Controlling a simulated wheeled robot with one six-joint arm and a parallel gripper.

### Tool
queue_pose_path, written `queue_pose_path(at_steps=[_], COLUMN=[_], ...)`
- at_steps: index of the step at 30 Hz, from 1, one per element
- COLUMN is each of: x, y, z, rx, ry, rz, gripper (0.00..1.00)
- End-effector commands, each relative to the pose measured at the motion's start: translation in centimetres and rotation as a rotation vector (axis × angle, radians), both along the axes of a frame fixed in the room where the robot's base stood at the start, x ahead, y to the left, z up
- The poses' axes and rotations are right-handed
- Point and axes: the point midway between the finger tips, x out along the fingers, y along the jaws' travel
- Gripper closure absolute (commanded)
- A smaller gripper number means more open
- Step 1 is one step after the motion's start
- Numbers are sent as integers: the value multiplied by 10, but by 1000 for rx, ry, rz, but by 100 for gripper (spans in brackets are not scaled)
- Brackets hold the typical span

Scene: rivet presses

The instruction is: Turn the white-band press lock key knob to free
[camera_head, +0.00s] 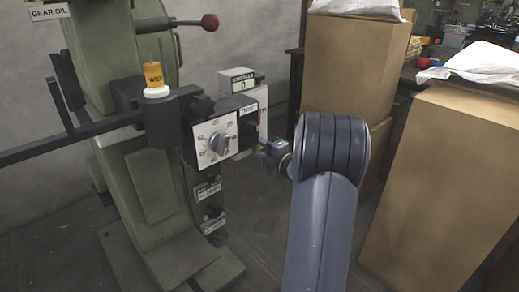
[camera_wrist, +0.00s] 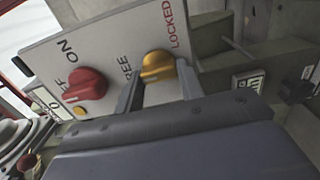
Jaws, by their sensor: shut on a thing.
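In the wrist view a pale panel (camera_wrist: 115,45) carries a yellow knob (camera_wrist: 158,66) between the words FREE on its left and LOCKED above right. My gripper (camera_wrist: 160,88) has one finger on each side of this knob and is shut on it. I cannot tell which word the knob points to. In the head view the green press (camera_head: 135,190) has an amber lamp with a white band (camera_head: 157,91). My gripper (camera_head: 272,150) is at the right side of its control box, small and partly hidden by my arm. The yellow knob is hidden there.
A red knob (camera_wrist: 86,84) marked ON and OFF sits left of the yellow one, close to my finger. The dial box (camera_head: 214,140) and a dark horizontal bar (camera_head: 60,146) are on the press. Tall cardboard boxes (camera_head: 350,70) (camera_head: 440,180) stand right of my arm.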

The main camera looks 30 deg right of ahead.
Motion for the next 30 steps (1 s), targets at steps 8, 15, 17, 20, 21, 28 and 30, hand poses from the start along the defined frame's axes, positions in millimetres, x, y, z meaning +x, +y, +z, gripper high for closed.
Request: queue_pose_path(at_steps=[8, 15, 17, 20, 21, 28, 30], x=[0, 0, 0, -1, -3, -38, -53], y=[1, 0, 0, 0, -1, -7, -9], z=[-1, 0, 0, 0, 0, 3, 3], rx=[-1, 0, 0, 0, 0, 2, 2], ry=[2, 1, 1, 1, 1, 2, 2], rz=[2, 1, 1, 0, 0, -4, -5], gripper=[54, 42, 42, 42, 42, 42, 42])
